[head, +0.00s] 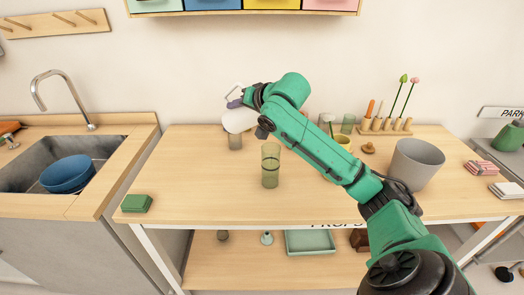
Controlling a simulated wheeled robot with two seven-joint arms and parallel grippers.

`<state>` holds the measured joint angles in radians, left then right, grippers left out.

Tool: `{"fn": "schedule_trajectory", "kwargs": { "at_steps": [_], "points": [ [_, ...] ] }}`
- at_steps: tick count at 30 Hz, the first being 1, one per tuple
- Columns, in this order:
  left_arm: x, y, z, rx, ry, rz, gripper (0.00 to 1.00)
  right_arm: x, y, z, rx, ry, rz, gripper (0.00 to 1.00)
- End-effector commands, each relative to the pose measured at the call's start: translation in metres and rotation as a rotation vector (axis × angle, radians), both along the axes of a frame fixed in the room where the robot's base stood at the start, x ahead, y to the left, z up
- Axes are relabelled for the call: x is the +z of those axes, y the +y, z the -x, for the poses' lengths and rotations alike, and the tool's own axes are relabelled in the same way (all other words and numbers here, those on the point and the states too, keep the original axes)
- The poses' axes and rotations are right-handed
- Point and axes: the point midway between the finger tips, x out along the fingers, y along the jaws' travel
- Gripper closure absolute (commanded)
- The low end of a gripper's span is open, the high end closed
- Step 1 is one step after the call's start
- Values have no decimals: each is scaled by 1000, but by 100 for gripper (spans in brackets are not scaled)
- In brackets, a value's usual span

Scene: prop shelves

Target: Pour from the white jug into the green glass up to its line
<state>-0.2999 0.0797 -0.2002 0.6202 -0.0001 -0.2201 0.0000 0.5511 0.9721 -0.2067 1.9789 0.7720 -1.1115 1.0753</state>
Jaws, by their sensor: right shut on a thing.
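My right gripper (240,98) is shut on the white jug (238,121) near the back left of the table. The jug looks tilted and partly hidden by my gripper and arm. A small greyish glass (235,142) shows just below the jug; I cannot tell whether they touch. A tall green glass (270,168) stands upright nearer the front, right of the jug and apart from it. I cannot make out its line or its contents clearly. My left gripper is not in view.
Green glasses (348,124), a yellow cup (344,142), a wooden peg rack (385,127) and a grey bin (416,164) stand at the right. Green cloths (136,203) lie at the front left corner. A sink with a blue bowl (68,174) is further left. The table's left front is mostly clear.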

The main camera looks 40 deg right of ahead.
Motion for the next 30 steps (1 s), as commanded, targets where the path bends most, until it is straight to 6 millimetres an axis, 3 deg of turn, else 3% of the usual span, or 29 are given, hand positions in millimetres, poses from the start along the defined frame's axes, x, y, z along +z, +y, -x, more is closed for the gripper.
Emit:
{"fn": "schedule_trajectory", "kwargs": {
  "at_steps": [30],
  "points": [
    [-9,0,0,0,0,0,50,2,-1,1,0,-41,-16,100]
  ]
}}
